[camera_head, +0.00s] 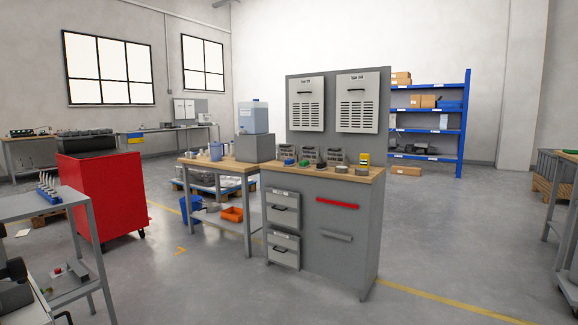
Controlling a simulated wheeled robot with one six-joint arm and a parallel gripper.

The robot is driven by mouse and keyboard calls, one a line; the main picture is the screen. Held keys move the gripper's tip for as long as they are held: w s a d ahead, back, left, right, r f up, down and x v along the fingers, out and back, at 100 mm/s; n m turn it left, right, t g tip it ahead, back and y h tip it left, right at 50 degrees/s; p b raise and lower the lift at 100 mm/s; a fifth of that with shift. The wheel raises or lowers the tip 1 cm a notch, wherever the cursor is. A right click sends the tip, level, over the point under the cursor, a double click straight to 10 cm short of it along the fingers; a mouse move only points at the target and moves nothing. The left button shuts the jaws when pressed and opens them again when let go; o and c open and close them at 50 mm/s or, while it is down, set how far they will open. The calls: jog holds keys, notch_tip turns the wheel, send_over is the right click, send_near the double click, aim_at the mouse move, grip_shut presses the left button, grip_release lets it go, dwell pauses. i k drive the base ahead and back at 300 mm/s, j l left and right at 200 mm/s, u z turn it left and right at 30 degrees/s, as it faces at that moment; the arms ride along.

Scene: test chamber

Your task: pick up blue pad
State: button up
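I cannot make out my gripper in this view. The bench stands some distance ahead, across the floor.
Several grey bins (311,155) and a yellow item (364,159) stand on the bench. A red cabinet (100,200) and a grey cart (50,207) stand at the left. Blue shelving (462,125) is behind. The floor (440,250) at the right front is clear.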

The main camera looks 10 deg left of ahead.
aim_at(289, 163)
jog(key=u, duration=1.45)
jog(key=i+l+z, duration=0.25)
jog(key=l, duration=0.2)
jog(key=i+l+z, duration=0.2)
jog(key=l, duration=0.25)
jog(key=i+l+z, duration=0.25)
jog(key=l, duration=0.15)
jog(key=i+l+z, duration=0.15)
jog(key=i+l, duration=0.2)
jog(key=i+l+z, duration=0.1)
jog(key=i+l, duration=0.25)
jog(key=i, duration=0.2)
jog(key=i+l+z, duration=0.15)
jog(key=i, duration=0.3)
jog(key=i+j+u, duration=0.15)
jog(key=i+u, duration=0.25)
jog(key=i, duration=0.6)
jog(key=i+l+u, duration=0.2)
jog(key=i+u, duration=0.2)
jog(key=i, duration=0.6)
